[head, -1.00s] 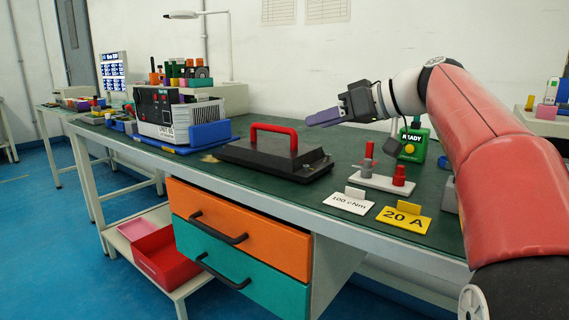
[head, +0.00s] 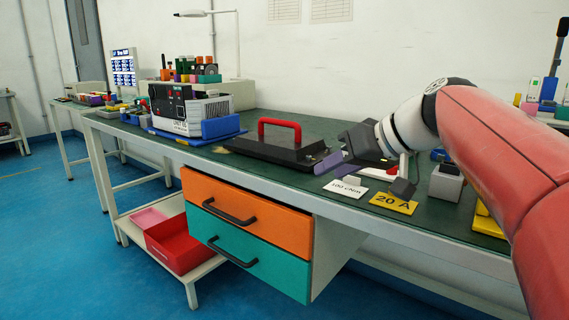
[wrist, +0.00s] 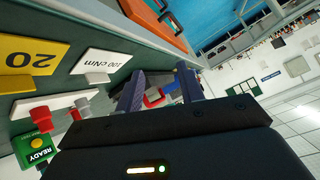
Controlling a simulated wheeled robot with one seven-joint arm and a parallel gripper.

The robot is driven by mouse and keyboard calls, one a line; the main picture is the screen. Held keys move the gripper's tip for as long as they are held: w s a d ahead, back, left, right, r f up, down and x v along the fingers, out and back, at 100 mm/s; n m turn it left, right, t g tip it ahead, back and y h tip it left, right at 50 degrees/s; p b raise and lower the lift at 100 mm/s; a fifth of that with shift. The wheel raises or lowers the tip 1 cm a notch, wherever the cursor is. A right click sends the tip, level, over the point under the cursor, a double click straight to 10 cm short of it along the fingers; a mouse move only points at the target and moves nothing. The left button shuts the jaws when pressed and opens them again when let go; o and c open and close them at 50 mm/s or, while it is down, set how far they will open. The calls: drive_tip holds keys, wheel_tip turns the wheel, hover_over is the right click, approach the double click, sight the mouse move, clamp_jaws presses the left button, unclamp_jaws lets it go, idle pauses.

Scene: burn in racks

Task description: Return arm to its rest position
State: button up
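My arm reaches in from the right in the head view, over the right part of the green bench top (head: 232,158). In the head view the wrist and gripper hide most of the white stand with red knobs and the green READY box; the wrist view shows the READY box (wrist: 36,148).
A black case (head: 262,151) with a red handle lies left of my gripper. The 100 cNm card (head: 345,189) and yellow 20 A card (head: 393,203) stand at the bench's front edge. A grey block (head: 446,184) stands to their right. Orange and teal drawers (head: 245,212) are below.

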drive_tip(key=s+d+f+m+h+p, duration=0.1)
drive_tip(key=s+d+f+m+h, duration=0.1)
drive_tip(key=s+f, duration=0.8)
drive_tip(key=s+d+f+m+g+h+p, duration=0.1)
drive_tip(key=s+d+f+m+h+p, duration=0.1)
drive_tip(key=s+f, duration=0.8)
drive_tip(key=s+d+m+h, duration=0.1)
drive_tip(key=d+h, duration=0.1)
drive_tip(key=h, duration=0.1)
drive_tip(key=shift+s+h+p, duration=0.15)
drive_tip(key=shift+h+p, duration=0.15)
drive_tip(key=shift+h, duration=0.1)
drive_tip(key=shift+f, duration=0.1)
